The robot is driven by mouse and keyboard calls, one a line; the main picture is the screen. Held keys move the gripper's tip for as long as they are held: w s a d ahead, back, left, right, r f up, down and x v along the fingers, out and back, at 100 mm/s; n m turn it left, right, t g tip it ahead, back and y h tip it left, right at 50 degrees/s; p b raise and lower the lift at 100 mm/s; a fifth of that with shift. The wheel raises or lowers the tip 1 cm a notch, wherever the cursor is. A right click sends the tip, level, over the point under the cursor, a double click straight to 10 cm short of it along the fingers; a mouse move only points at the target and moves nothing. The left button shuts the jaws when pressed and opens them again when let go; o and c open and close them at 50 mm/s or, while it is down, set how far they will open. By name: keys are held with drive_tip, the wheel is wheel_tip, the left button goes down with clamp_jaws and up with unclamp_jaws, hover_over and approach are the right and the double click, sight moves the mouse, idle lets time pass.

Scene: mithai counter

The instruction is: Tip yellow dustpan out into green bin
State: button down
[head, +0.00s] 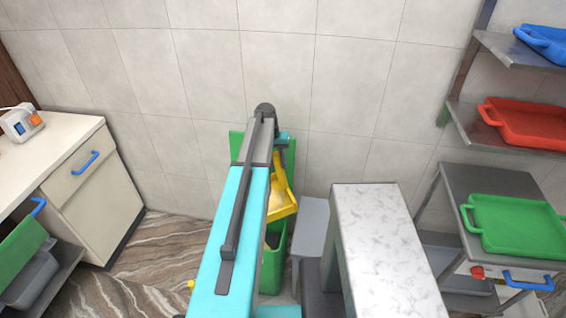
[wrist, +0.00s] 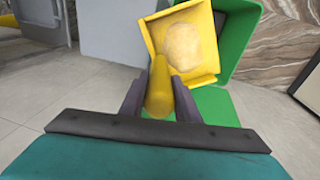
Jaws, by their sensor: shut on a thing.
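My gripper (wrist: 158,92) is shut on the handle of the yellow dustpan (wrist: 207,68). The pan points away from the gripper and holds a pale beige heap (wrist: 183,47). In the head view the dustpan (head: 286,207) shows beside my arm, looking tilted, over the green bin (head: 274,268). My arm hides part of the dustpan, the gripper and much of the bin. In the wrist view the green bin (wrist: 238,45) shows behind and to the right of the pan, with a dark opening. A green panel (head: 236,146) stands upright behind the bin, against the wall.
A grey box-like unit (head: 310,228) and a marble-topped counter (head: 385,235) stand close right of the bin. A rack with a red tray (head: 525,122) and green tray (head: 515,226) is at the right. A cream cabinet (head: 90,195) is at the left, with open floor between.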

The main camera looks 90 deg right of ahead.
drive_tip(key=w+a+f+g+h+b, duration=0.1)
drive_tip(key=w+a+g+b, duration=0.2)
drive_tip(key=w, duration=0.5)
drive_tip(key=w+a+f+g+h+b, duration=0.1)
drive_tip(key=w+a+f+g+b, duration=0.1)
drive_tip(key=w, duration=0.7)
drive_tip(key=w+a+f+g+h+b, duration=0.1)
drive_tip(key=w+a+g+b, duration=0.3)
drive_tip(key=w, duration=0.5)
drive_tip(key=shift+f+g+h+b, duration=0.4)
drive_tip(key=shift+f+g+b, duration=0.15)
drive_tip(key=shift+g+b, duration=0.5)
idle(0.6)
